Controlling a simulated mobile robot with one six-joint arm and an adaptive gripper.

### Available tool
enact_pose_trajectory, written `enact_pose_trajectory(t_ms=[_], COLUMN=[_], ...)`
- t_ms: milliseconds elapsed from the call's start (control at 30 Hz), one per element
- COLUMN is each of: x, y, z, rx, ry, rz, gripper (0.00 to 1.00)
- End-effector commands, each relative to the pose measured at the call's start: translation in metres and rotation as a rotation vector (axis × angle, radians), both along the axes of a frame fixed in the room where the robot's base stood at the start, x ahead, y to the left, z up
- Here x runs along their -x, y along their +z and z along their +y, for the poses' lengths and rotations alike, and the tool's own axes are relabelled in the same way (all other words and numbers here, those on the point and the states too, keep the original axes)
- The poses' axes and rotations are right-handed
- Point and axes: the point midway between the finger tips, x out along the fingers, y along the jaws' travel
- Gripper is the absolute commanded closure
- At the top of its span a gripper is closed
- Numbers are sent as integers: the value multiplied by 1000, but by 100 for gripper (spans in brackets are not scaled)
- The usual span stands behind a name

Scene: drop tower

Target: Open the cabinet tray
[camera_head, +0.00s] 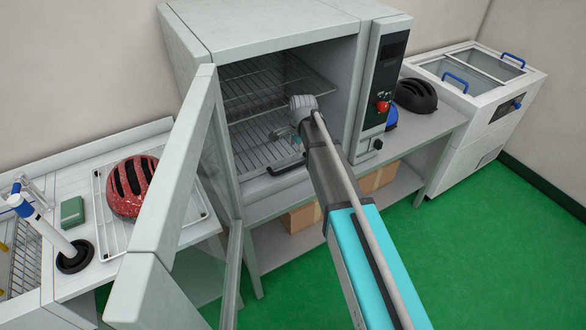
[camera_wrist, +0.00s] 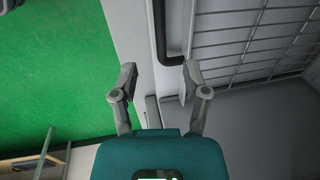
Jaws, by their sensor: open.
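The cabinet (camera_head: 285,22) stands with its door (camera_head: 178,165) swung wide open to the left. The lower wire tray (camera_head: 258,143) lies inside it, with a black handle (camera_head: 287,165) at its front edge. The wrist view shows the tray's wires (camera_wrist: 245,45) and the black handle (camera_wrist: 160,35) close up. Whether a finger touches the handle I cannot tell.
Another wire rack (camera_head: 265,82) sits higher in the cabinet. A control panel (camera_head: 384,85) with a red button borders the opening on the right. A red helmet (camera_head: 133,185) lies left of the door; a black helmet (camera_head: 415,95) lies right of the cabinet. Green floor is clear at right.

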Motion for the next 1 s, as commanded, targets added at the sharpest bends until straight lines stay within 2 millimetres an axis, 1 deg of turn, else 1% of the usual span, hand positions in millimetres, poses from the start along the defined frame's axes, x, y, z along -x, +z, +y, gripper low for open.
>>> enact_pose_trajectory(t_ms=[33,1000], x=[-1,-13], y=[-8,-83], z=[1,10], rx=[0,0], ry=[0,1], rz=[0,0], gripper=[41,41])
